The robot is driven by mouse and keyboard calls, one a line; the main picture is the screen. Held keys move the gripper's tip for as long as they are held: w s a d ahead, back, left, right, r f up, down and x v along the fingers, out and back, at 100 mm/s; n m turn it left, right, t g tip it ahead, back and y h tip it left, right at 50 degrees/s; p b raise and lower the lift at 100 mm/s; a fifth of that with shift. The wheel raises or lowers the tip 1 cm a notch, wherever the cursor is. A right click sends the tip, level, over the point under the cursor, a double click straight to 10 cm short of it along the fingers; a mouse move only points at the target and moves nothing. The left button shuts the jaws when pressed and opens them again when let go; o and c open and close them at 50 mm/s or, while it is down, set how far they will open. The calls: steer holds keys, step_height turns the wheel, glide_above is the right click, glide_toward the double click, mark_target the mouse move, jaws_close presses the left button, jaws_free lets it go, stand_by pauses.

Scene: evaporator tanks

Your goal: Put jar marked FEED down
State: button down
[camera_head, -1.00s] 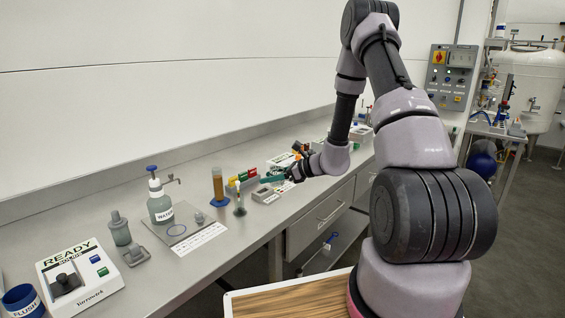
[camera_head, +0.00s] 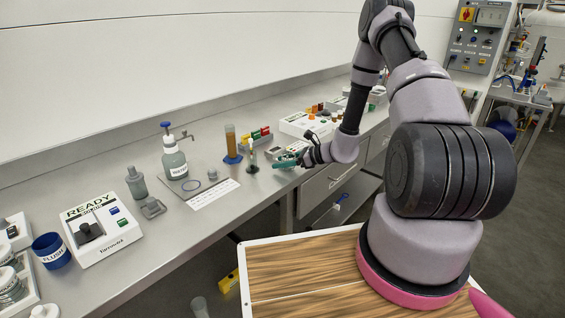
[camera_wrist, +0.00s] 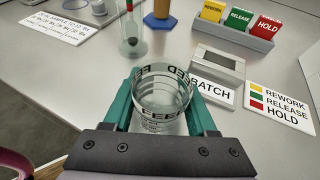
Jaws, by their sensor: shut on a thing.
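The clear jar marked FEED (camera_wrist: 162,100) stands between the teal fingers of my gripper (camera_wrist: 162,108) in the wrist view. The fingers are shut on its sides, and its open rim faces the camera. Its base is hidden, so I cannot tell whether it touches the bench. In the head view my gripper (camera_head: 288,160) is at the front edge of the steel bench (camera_head: 225,212), right of the small cylinder stand. The jar itself is too small to make out there.
Near the jar are a BATCH display (camera_wrist: 217,67), a REWORK/RELEASE/HOLD card (camera_wrist: 281,105), coloured tabs in a grey holder (camera_wrist: 233,30) and a thin glass cylinder (camera_wrist: 132,40). A WATER bottle (camera_head: 174,160), READY unit (camera_head: 104,230) and blue FLUSH cup (camera_head: 51,250) stand farther left.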

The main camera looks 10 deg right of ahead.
steer(key=shift+c, duration=1)
jaws_free()
steer(key=shift+f, duration=0.1)
